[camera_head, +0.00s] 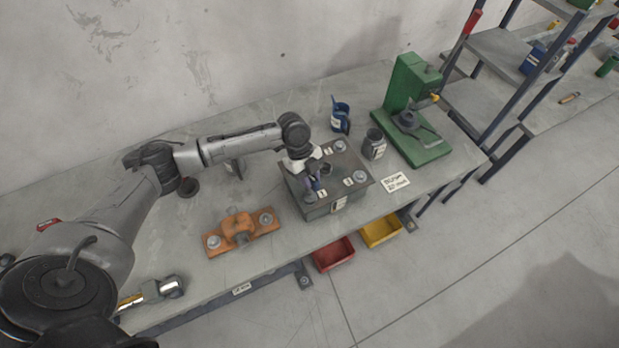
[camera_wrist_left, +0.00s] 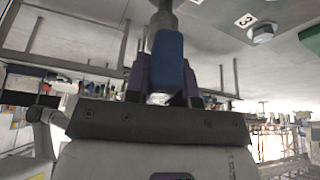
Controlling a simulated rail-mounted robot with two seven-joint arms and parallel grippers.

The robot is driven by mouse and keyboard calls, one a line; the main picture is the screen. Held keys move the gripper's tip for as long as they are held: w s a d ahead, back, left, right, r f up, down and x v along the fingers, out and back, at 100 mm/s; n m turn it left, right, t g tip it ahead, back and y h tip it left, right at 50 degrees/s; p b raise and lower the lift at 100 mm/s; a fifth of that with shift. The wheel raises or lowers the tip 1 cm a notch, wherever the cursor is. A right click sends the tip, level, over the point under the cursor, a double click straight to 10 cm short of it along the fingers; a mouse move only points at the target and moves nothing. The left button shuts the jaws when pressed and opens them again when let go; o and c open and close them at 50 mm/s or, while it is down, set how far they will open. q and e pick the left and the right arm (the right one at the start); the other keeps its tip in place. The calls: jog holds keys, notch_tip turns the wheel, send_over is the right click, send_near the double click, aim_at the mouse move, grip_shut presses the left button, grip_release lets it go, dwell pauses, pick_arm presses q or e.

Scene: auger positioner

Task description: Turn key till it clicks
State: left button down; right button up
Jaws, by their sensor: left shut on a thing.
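A grey-green box (camera_head: 328,205) stands on the workbench, with bolts and small number tags on its top plate. My left gripper (camera_head: 313,183) is over the near left part of this plate. In the left wrist view, my left gripper (camera_wrist_left: 163,85) is shut on the key's blue handle (camera_wrist_left: 168,55), one finger on each side. The key's grey shaft runs from the handle toward the plate; its far end is cut off by the picture edge. A bolt (camera_wrist_left: 262,33) beside the tag "3" shows to the right. My right gripper is not in view.
An orange bracket (camera_head: 228,239) with bolts lies left of the box. A dark jar (camera_head: 374,148), a blue cup (camera_head: 340,120) and a green press (camera_head: 425,150) stand behind and right. Red (camera_head: 333,263) and yellow (camera_head: 381,235) bins sit below the bench's front edge.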

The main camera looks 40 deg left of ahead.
pick_arm(q)
jog(key=shift+m, duration=0.3)
jog(key=shift+m+g+b, duration=0.35)
jog(key=shift+m+g, duration=0.05)
jog(key=shift+m, duration=0.8)
jog(key=shift+m+g+y+b, duration=0.3)
jog(key=shift+m+b, duration=0.05)
jog(key=shift+m, duration=0.05)
jog(key=shift+m+g, duration=0.3)
jog(key=shift+m, duration=0.4)
